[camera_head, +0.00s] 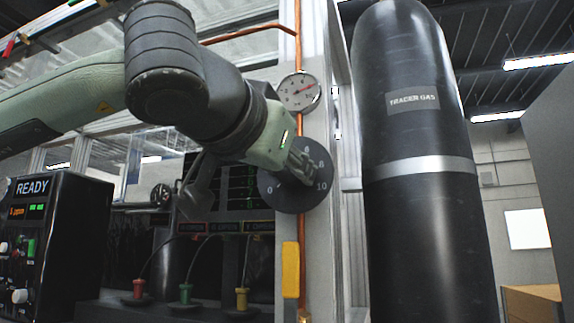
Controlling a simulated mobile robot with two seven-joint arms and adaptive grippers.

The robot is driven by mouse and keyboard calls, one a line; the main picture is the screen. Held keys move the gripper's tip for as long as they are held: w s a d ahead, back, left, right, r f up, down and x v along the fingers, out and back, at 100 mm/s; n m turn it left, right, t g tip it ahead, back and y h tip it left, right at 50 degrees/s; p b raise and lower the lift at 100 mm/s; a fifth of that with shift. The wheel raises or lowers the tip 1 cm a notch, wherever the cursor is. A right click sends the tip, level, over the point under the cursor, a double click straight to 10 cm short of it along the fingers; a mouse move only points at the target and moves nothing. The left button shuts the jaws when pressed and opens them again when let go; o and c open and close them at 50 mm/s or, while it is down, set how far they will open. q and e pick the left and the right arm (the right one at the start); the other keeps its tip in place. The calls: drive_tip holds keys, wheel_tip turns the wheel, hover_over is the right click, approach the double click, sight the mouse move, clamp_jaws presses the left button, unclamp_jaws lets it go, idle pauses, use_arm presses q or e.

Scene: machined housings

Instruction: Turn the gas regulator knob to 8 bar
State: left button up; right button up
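The gas regulator's round dark dial plate (283,197) is on the grey post, with 0, 6, 8 and 10 readable around its edge. My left arm comes in from the left, and my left gripper (302,162) is in front of the dial's upper right part. Its fingers are at the dial's middle and hide the knob and some numbers. I cannot tell if they are closed on the knob, or where the knob points. My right gripper is not in view.
A tall black tracer gas cylinder (420,220) stands just right of the post. A copper pipe (301,262) runs down the post beside a yellow part (290,270). A black control box (55,240) reading READY is at the left. Coloured connectors (186,293) stand low in front.

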use_arm(q)
drive_tip(key=shift+f, duration=0.15)
drive_tip(key=o, duration=1.2)
drive_tip(key=shift+c, duration=0.2)
wheel_tip(320, 180, up, 10)
drive_tip(key=shift+r, duration=0.1)
